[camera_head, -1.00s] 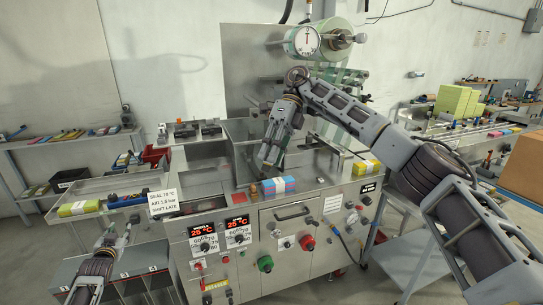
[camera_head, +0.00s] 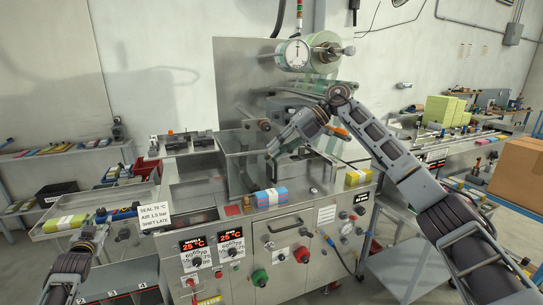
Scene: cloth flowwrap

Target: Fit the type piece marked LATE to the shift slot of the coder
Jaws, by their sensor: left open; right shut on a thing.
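My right gripper (camera_head: 272,152) reaches in from the right over the open bay of the steel wrapping machine (camera_head: 285,222). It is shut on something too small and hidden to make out. I cannot tell whether that is the LATE type piece, nor pick out the coder's shift slot. My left gripper (camera_head: 93,237) is open at the lower left, near the front of the side tray, away from the bay. A white card (camera_head: 157,206) at the machine's left reads SEAL 70 °C, AIR 5.5 bar, SHIFT LATE.
A blue and pink pack (camera_head: 270,199) lies on the machine's front ledge; a yellow pack (camera_head: 357,178) lies further right. Red displays (camera_head: 193,243) read 25 °C. A side tray (camera_head: 62,232) holds loose items.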

